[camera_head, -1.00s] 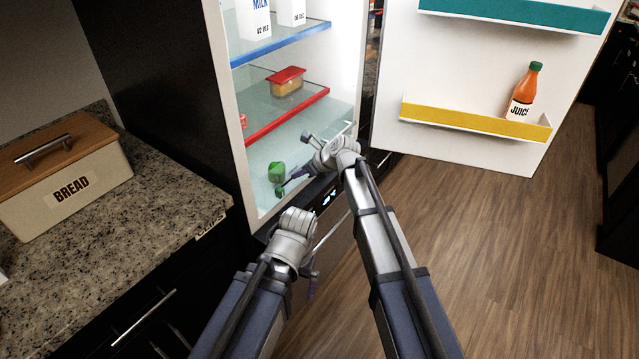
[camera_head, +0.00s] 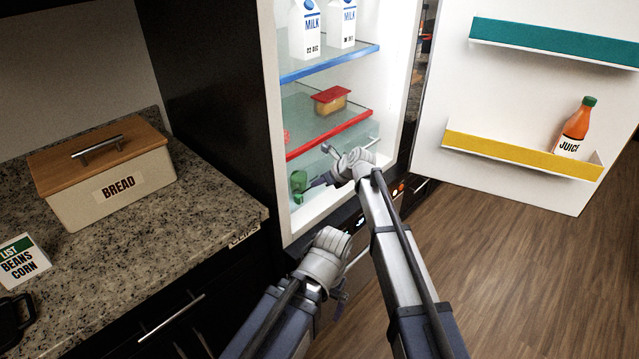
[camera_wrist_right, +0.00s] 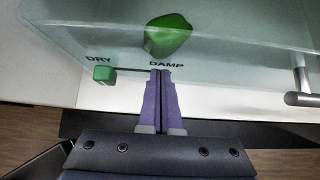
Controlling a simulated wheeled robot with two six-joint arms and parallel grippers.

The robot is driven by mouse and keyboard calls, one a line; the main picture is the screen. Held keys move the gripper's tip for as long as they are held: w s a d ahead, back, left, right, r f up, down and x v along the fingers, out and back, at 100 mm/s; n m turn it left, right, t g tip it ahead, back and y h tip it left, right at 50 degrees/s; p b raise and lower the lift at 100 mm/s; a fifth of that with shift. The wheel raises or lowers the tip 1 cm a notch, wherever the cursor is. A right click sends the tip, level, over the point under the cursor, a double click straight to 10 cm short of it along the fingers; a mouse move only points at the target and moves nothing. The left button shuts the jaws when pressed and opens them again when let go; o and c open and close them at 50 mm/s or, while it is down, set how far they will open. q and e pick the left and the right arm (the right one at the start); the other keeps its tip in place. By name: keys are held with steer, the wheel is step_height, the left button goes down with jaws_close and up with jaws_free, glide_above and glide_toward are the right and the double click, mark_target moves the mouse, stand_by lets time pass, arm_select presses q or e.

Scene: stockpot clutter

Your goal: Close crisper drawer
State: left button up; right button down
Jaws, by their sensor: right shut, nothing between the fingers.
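The crisper drawer is a see-through bin at the bottom of the fridge, and its pale front (camera_wrist_right: 230,62) fills the top of the right wrist view. A metal handle (camera_wrist_right: 302,98) is at that view's right. A green slider (camera_wrist_right: 104,74) sits by the words DRY and DAMP. A green vegetable (camera_wrist_right: 170,35), also in the head view (camera_head: 298,181), lies inside. My right gripper (camera_wrist_right: 161,74) is shut and empty, its tips at the drawer front under DAMP; contact is unclear. In the head view it (camera_head: 308,187) is at the fridge bottom. My left gripper (camera_head: 340,292) hangs outside, jaws unclear.
The open fridge door (camera_head: 500,100) is at right, with a juice bottle (camera_head: 575,128) in its yellow rack (camera_head: 500,152). A red shelf (camera_head: 330,137) is above the drawer. A counter (camera_head: 200,215) with a bread box (camera_head: 115,190) is at left. Floor at right is clear.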

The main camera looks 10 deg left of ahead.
steer(key=shift+w+a+r, duration=0.1)
steer(key=shift+w+a, duration=0.1)
arm_select(q)
step_height(320, 180, up, 7)
steer(key=p, duration=0.7)
steer(key=shift+a, duration=0.35)
arm_select(e)
steer(key=s+d+r, duration=0.7)
steer(key=d, duration=0.2)
steer(key=shift+d, duration=0.2)
arm_select(q)
steer(key=shift+s, duration=0.1)
arm_select(e)
steer(key=shift+f, duration=0.1)
